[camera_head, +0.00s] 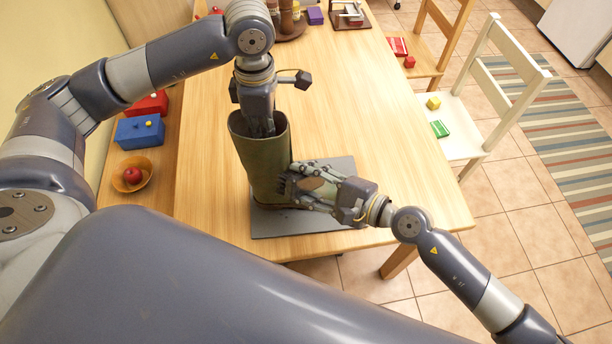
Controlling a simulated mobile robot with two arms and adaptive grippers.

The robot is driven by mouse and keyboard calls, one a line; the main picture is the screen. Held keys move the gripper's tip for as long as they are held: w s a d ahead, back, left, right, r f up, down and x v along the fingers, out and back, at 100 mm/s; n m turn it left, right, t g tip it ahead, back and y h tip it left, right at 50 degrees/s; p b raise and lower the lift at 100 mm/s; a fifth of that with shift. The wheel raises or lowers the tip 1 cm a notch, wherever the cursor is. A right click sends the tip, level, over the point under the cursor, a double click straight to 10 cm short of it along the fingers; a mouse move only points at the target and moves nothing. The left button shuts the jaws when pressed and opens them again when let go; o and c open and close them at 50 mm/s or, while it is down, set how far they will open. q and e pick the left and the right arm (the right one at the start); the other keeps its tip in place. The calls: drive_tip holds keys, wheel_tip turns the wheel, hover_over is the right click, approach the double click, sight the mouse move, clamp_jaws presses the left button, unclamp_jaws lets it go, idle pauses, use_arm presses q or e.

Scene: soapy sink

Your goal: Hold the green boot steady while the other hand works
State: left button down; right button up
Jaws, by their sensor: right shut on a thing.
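The green boot (258,168) stands upright on a grey mat (290,225) near the front edge of the wooden table. My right gripper (292,186) comes in from the right and is shut on the boot low down, near the foot, covering part of it. My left gripper (262,124) points down from above into the boot's open top. Its fingertips are hidden inside the shaft, so I cannot tell whether they are open or shut.
On the left bench are a blue box (138,133), a red box (150,104) and a bowl (148,181) with a red apple (132,175). A white chair (458,125) stands right of the table (360,110). The table's middle right is clear.

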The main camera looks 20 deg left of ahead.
drive_tip(key=shift+s+f, duration=0.2)
drive_tip(key=shift+f, duration=1.5)
drive_tip(key=shift+r, duration=0.55)
drive_tip(key=shift+w+a+r, duration=0.1)
drive_tip(key=shift+r, duration=2.85)
drive_tip(key=shift+f, duration=3.3)
drive_tip(key=shift+r, duration=1.95)
